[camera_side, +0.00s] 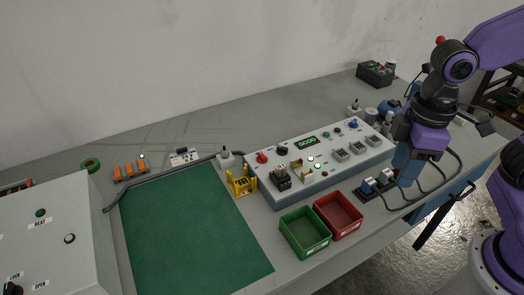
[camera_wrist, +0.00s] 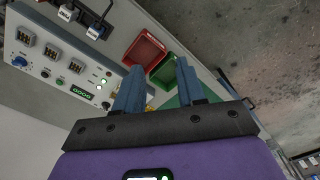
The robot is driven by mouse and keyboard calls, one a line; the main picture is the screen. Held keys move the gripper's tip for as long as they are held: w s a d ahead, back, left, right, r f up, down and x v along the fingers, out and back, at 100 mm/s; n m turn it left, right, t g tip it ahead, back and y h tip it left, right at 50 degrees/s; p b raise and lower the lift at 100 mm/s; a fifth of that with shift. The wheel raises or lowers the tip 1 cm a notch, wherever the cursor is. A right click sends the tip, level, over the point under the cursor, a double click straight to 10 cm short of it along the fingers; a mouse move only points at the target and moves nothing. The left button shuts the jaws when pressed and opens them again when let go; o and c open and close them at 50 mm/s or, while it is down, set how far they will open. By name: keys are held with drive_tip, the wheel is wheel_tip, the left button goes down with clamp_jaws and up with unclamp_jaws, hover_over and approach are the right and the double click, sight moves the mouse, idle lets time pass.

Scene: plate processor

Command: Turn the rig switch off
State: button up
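The rig is a grey sloped control box (camera_side: 325,165) with a lit green display (camera_side: 307,142). No readable label marks which control is the rig switch. The box carries a red knob (camera_side: 262,158), a black knob (camera_side: 282,150) and a blue knob (camera_side: 353,124). The blue knob also shows in the wrist view (camera_wrist: 19,61), at the far left. My gripper (camera_side: 403,178) hangs above the bench at the box's right end, clear of the controls. In the wrist view my gripper (camera_wrist: 160,64) has its two blue fingers apart with nothing between them.
A red bin (camera_side: 338,215) and a green bin (camera_side: 304,232) stand in front of the box. A yellow holder (camera_side: 241,181) stands at the box's left end. The green mat (camera_side: 190,235) is clear.

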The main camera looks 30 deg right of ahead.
drive_tip(key=w+a+r+m, duration=0.1)
drive_tip(key=w+a+m, duration=0.1)
drive_tip(key=w+a, duration=0.55)
drive_tip(key=m, duration=0.8)
hover_over(262, 155)
wheel_tip(262, 155, down, 4)
drive_tip(key=r, duration=0.1)
wheel_tip(262, 155, down, 17)
drive_tip(key=shift+f, duration=0.1)
clamp_jaws()
